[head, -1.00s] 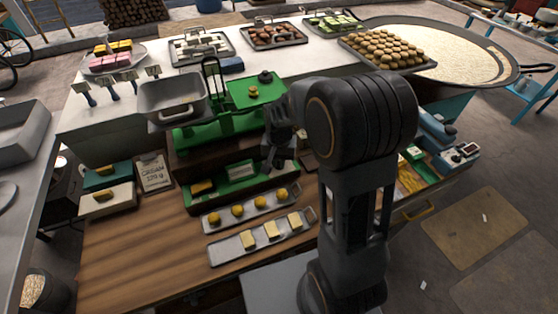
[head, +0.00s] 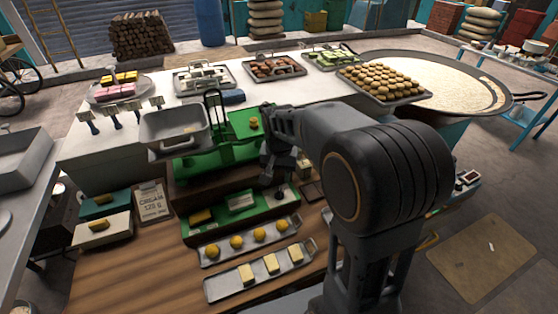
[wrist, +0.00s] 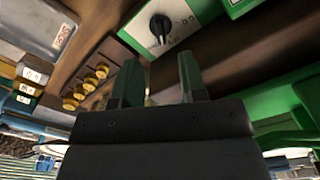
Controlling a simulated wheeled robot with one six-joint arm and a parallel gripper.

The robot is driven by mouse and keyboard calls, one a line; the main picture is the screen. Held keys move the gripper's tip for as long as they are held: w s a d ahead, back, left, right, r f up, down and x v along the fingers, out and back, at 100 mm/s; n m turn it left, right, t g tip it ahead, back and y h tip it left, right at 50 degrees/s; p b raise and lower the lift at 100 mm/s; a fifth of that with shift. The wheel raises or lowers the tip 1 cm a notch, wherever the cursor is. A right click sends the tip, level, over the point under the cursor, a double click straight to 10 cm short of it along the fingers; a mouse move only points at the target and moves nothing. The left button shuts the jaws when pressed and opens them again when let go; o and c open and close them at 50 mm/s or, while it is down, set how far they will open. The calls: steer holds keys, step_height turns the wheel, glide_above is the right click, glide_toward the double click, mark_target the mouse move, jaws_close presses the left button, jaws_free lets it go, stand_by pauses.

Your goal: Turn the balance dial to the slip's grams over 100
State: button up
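The balance dial is a black knob (wrist: 160,27) on a white marked plate in a green panel, at the top of the wrist view. In the head view a dark knob (head: 280,191) shows at the right end of the green panel (head: 242,221). My gripper (head: 273,180) hangs just above that end, and its two fingers (wrist: 160,78) are apart with nothing between them. They appear clear of the dial. The slip (head: 153,203) stands left of the balance and seems to read "CREAM 125 g". The green balance (head: 225,150) is partly hidden by my gripper.
A grey pan (head: 175,130) sits on the balance's left side. In front of the panel lie a tray of yellow balls (head: 206,256) and a tray of butter blocks (head: 216,290). Wooden counter (head: 130,265) is bare at the front left. My arm hides the right side.

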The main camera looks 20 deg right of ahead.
step_height(320, 180, up, 6)
stand_by(0.4)
steer(key=shift+s+r, duration=0.1)
steer(key=shift+r, duration=0.05)
